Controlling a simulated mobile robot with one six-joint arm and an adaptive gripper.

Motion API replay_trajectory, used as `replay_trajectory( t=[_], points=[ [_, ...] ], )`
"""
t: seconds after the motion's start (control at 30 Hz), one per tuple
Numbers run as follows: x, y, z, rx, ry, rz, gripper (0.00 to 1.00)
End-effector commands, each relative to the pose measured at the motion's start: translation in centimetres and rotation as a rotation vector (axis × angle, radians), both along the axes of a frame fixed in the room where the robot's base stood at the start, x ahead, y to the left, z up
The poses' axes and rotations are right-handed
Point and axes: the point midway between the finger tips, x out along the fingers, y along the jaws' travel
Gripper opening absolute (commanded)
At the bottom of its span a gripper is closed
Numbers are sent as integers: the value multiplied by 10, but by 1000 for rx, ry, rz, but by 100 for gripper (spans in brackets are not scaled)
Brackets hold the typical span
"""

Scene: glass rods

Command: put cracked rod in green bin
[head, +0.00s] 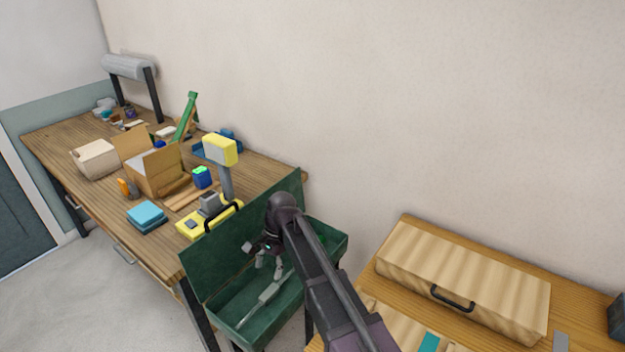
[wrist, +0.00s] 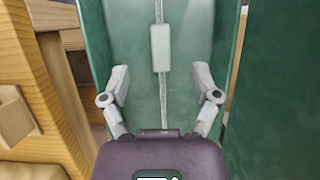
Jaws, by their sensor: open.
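The green bin (head: 225,318) is a dark green open box with its lid raised, standing between the two tables; its inside also fills the middle of the wrist view (wrist: 195,25). A long thin pale rod (head: 264,295) with a thicker middle lies inside the bin. In the wrist view the rod (wrist: 161,48) runs lengthwise, its pale block ahead of the fingers. I cannot make out a crack. My gripper (head: 266,266) is over the bin, pointing down. In the wrist view my gripper (wrist: 160,80) is open and empty, its fingers apart on either side of the rod's line.
A wooden workbench (head: 105,215) at left holds a yellow device (head: 195,225), a cardboard box (head: 150,178) and a blue stack (head: 147,217). At right, a wooden case (head: 465,275) with a black handle lies on another table. The bin's walls and raised lid (head: 240,230) surround my gripper closely.

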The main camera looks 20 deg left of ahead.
Motion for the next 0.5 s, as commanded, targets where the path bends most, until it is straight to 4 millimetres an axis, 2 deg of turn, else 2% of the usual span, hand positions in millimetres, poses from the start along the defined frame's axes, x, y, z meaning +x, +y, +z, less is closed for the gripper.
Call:
replay_trajectory(
  t=[0.03,0.37,0.5],
  points=[
    [0,0,9,0,0,0,79],
    [0,0,35,0,0,0,79],
    [18,-8,36,-24,-77,-30,79]
  ],
)
